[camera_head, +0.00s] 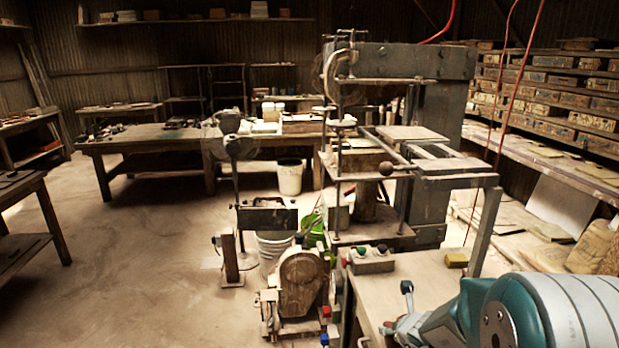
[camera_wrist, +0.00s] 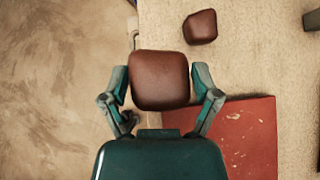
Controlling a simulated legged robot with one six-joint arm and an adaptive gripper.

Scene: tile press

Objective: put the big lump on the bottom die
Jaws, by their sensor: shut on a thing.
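The big lump (camera_wrist: 160,76) is a smooth, rounded brown block in the wrist view. My gripper (camera_wrist: 160,88) has one finger on each side of it and is shut on it. In the head view my gripper (camera_head: 402,328) is low at the right, over the near bench; the lump cannot be made out there. A smaller brown lump (camera_wrist: 200,27) lies apart on the bench beyond the held one. The press (camera_head: 450,120) stands behind the bench, with flat plates on a frame. I cannot tell for sure which plate is the bottom die.
A red board (camera_wrist: 248,135) lies on the pale bench top (camera_wrist: 265,60). A motor (camera_head: 300,280) stands on the floor at left. Open floor (camera_head: 130,250) lies further left.

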